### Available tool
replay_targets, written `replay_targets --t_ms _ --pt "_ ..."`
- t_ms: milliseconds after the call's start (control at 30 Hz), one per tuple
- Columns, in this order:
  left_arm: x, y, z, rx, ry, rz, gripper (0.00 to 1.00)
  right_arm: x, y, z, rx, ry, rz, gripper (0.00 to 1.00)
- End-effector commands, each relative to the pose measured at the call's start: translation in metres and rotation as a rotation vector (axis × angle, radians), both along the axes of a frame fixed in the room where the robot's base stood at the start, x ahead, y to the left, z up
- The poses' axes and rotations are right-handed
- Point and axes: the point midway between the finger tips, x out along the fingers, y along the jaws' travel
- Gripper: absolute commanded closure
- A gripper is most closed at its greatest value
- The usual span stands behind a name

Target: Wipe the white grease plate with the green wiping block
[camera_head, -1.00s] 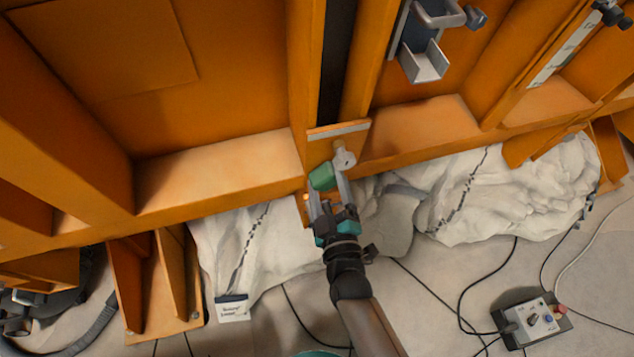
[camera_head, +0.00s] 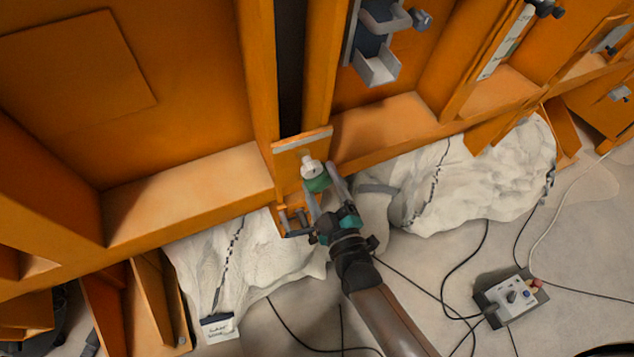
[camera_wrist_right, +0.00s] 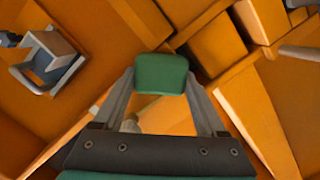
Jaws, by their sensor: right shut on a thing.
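My right gripper (camera_head: 322,184) is shut on the green wiping block (camera_head: 317,184), which also shows between the fingertips in the right wrist view (camera_wrist_right: 161,74). In the head view the block is at the lower right of a small white rounded fitting (camera_head: 308,166), partly overlapping it; I cannot tell if they touch. The fitting stands in front of an orange bracket with a pale upper edge (camera_head: 302,140), below a dark vertical slot. I cannot clearly make out a flat white grease plate. A pale rounded piece (camera_wrist_right: 131,126) shows between the fingers in the wrist view. My left gripper is out of view.
Orange beams and ledges (camera_head: 190,183) surround the bracket. A grey metal holder (camera_head: 378,50) is mounted at the upper right. White sacks (camera_head: 480,180) lie below the ledge. A control box (camera_head: 512,298) with cables lies on the floor at the lower right.

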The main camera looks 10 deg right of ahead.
Motion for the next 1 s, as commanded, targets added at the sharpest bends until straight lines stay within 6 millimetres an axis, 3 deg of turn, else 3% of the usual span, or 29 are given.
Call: replay_targets --t_ms 33,133,1000 --pt "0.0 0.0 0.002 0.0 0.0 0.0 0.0 0.004 -0.007 0.002 -0.001 -0.001 -0.014 0.71" --pt "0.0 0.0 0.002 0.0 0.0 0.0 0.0 0.003 -0.003 0.001 0.001 0.0 -0.014 0.71" --pt "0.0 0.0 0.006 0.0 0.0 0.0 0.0 -0.018 0.06 0.001 0.002 0.0 -0.008 0.71"
